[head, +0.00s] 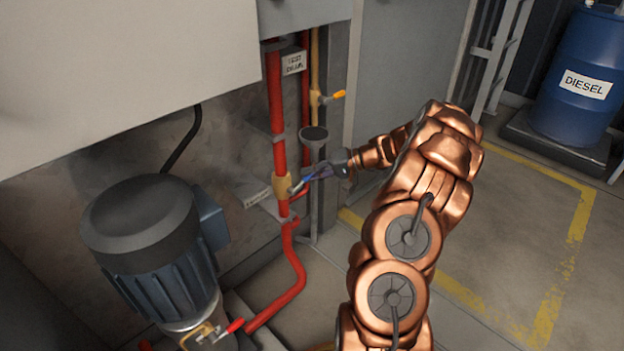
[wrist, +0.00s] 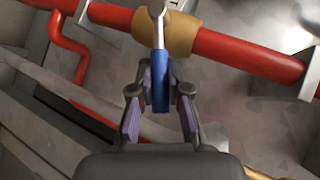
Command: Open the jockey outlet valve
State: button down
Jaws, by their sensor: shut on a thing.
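A brass valve body (head: 281,187) sits on a vertical red pipe in the head view, and it also shows in the wrist view (wrist: 167,36). Its lever has a metal stem and a blue handle (wrist: 160,84), seen most clearly in the wrist view. My gripper (head: 318,174) reaches the lever from the right in the head view. In the wrist view my gripper (wrist: 160,92) has its two fingers on either side of the blue handle, shut on it. The label (head: 256,198) by the valve is too small to read.
A grey motor (head: 150,245) stands at the lower left, with a red-handled lever (head: 234,326) beside it. A yellow-handled valve (head: 338,94) is above my gripper. A blue diesel drum (head: 585,70) stands far right. The marked floor at right is clear.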

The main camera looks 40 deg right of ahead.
aim_at(303, 180)
jog(key=r+n+h, duration=0.1)
jog(key=a+r+h+b, duration=0.1)
jog(key=shift+s+a+n+h, duration=0.1)
jog(key=shift+a+n+h, duration=0.1)
jog(key=shift+n+h, duration=0.15)
jog(key=h, duration=0.1)
jog(key=a+r+n+h+b, duration=0.1)
jog(key=shift+s+a+r+n+h+b, duration=0.1)
jog(key=shift+a+n+h+b, duration=0.15)
jog(key=shift+a+h+b, duration=0.1)
jog(key=shift+s+a+r+n+h, duration=0.1)
jog(key=shift+a+r+n+h, duration=0.15)
jog(key=shift+a+n+h, duration=0.4)
jog(key=shift+d+m, duration=0.2)
jog(key=shift+m, duration=0.05)
jog(key=c, duration=1.1)
grip_release()
jog(key=shift+r, duration=0.1)
jog(key=v, duration=1.2)
jog(key=shift+a, duration=0.15)
